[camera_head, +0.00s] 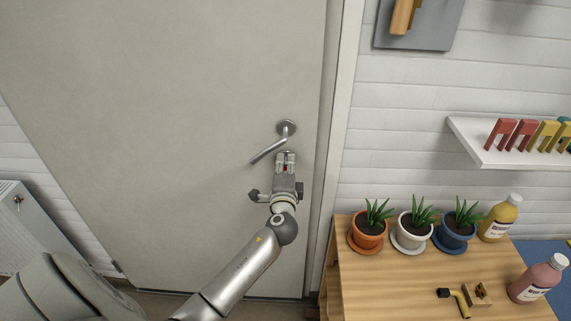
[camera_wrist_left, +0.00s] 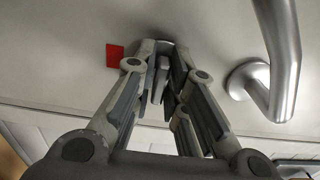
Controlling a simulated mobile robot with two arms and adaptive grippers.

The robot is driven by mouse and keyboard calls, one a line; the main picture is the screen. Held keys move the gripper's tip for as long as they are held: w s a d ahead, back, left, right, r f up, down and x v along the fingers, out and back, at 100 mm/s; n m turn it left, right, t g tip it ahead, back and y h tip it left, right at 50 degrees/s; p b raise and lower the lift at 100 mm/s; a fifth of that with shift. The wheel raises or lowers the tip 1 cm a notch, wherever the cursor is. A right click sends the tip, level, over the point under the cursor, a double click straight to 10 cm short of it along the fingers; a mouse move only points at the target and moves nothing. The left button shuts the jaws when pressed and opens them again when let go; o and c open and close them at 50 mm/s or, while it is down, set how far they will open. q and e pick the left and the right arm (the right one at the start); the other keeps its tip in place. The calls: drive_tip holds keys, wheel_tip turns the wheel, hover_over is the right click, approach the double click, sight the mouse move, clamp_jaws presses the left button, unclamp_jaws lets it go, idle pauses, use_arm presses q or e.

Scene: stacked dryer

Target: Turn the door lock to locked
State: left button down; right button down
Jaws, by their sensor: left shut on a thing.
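The grey door (camera_head: 180,100) fills the left and middle of the head view. Its metal lever handle (camera_head: 268,150) slants down to the left from a round plate, and it shows large at the right of the left wrist view (camera_wrist_left: 285,65). The door lock sits just below the handle, mostly hidden by my left gripper (camera_head: 285,158). In the left wrist view, the lock's thin grey turn piece (camera_wrist_left: 159,80) stands between the fingertips (camera_wrist_left: 162,75), and my left gripper is shut on it. A red square (camera_wrist_left: 115,55) shows on the door beside the lock. My right gripper is out of view.
A wooden cabinet (camera_head: 400,285) stands right of the door, with potted plants (camera_head: 367,228), bottles (camera_head: 500,217) and small items on top. A white shelf (camera_head: 480,150) hangs above it. A pale radiator (camera_head: 35,230) is at the left. The door surface around the handle is clear.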

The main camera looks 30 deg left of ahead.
use_arm(q)
drive_tip(key=c, duration=1.6)
unclamp_jaws()
drive_tip(key=shift+o, duration=0.2)
drive_tip(key=shift+s+d, duration=0.1)
drive_tip(key=v, duration=1.1)
drive_tip(key=shift+s, duration=0.4)
drive_tip(key=shift+d+f, duration=0.1)
